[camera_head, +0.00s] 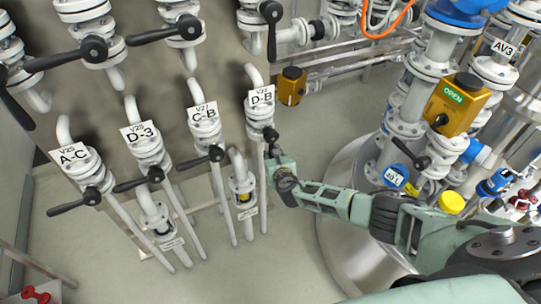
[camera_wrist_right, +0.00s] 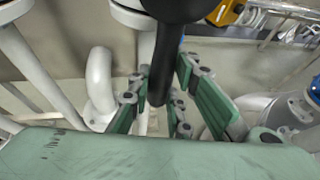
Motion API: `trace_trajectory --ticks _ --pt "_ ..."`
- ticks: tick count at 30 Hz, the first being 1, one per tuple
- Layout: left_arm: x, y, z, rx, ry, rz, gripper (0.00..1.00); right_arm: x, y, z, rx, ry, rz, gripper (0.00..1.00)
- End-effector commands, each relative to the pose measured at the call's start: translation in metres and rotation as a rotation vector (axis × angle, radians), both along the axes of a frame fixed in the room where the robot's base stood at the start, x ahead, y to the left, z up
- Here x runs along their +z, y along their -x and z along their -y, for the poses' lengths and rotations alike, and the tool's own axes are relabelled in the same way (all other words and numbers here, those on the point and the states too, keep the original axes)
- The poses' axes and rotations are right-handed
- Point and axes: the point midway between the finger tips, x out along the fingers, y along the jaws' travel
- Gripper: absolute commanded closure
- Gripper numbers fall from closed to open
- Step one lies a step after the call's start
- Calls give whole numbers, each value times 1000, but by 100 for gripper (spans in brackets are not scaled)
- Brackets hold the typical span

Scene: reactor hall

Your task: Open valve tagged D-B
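The valve tagged D-B (camera_head: 261,110) is a white valve on the wall piping in the head view, rightmost of its row. Its black lever (camera_head: 271,135) points down, roughly along its pipe, towards my right gripper (camera_head: 277,165). In the right wrist view the black lever (camera_wrist_right: 163,75) hangs down between the green and grey fingers of my right gripper (camera_wrist_right: 158,97). The fingers stand apart on either side of it, with narrow gaps visible. Whether either finger touches the lever is not clear. My left gripper is not in view.
Valves tagged C-B (camera_head: 204,115), D-3 (camera_head: 145,140) and A-C (camera_head: 78,165) stand left of D-B, their levers pointing left. More valves line the top. A steel vessel (camera_head: 345,220) and the AV3 valve piping (camera_head: 430,60) stand to the right. Floor below the valves is clear.

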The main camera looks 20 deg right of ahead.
Motion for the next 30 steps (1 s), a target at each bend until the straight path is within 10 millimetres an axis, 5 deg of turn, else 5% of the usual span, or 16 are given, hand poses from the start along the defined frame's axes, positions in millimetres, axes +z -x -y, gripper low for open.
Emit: trace_trajectory --ticks 6,17,30 --pt "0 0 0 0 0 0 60 -1 1 4 -4 5 -2 64" --pt "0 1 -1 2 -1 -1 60 1 2 0 1 1 1 64" --pt "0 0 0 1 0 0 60 20 49 -7 2 0 0 64"
